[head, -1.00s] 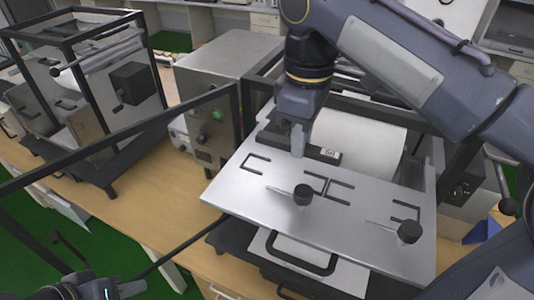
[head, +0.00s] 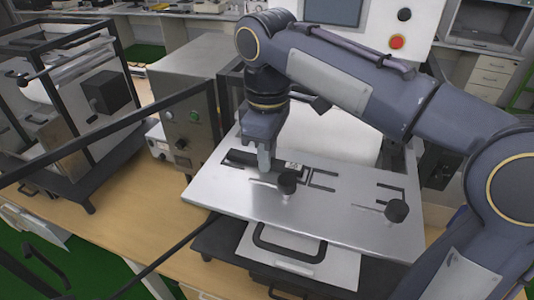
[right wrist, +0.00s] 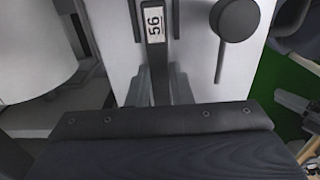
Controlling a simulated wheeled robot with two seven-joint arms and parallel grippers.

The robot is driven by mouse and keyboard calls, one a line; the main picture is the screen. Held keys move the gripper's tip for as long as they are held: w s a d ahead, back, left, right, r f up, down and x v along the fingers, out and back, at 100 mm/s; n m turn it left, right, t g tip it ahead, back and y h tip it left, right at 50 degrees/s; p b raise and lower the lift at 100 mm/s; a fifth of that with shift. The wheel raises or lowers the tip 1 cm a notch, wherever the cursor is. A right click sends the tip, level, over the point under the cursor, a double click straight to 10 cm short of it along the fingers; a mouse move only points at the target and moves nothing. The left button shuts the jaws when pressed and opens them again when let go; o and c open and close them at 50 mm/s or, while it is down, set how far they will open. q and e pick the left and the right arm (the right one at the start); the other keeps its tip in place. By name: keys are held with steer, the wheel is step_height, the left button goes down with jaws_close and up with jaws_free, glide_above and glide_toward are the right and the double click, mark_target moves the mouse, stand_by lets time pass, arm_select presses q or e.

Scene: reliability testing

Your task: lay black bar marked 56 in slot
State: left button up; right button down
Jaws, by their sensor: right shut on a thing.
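My left gripper is out of view.
The metal plate (head: 225,190) has cut-out slots in the middle (head: 321,181) and at the right. Two black knobs with rods (head: 287,183) (head: 396,211) stand on it. A white roll (head: 325,135) is behind. A black frame bar crosses at left.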

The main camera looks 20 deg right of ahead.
steer(key=shift+f, duration=0.2)
steer(key=c, duration=1.3)
jaws_free()
step_height(320, 180, up, 12)
steer(key=p, duration=0.3)
steer(key=shift+r, duration=0.25)
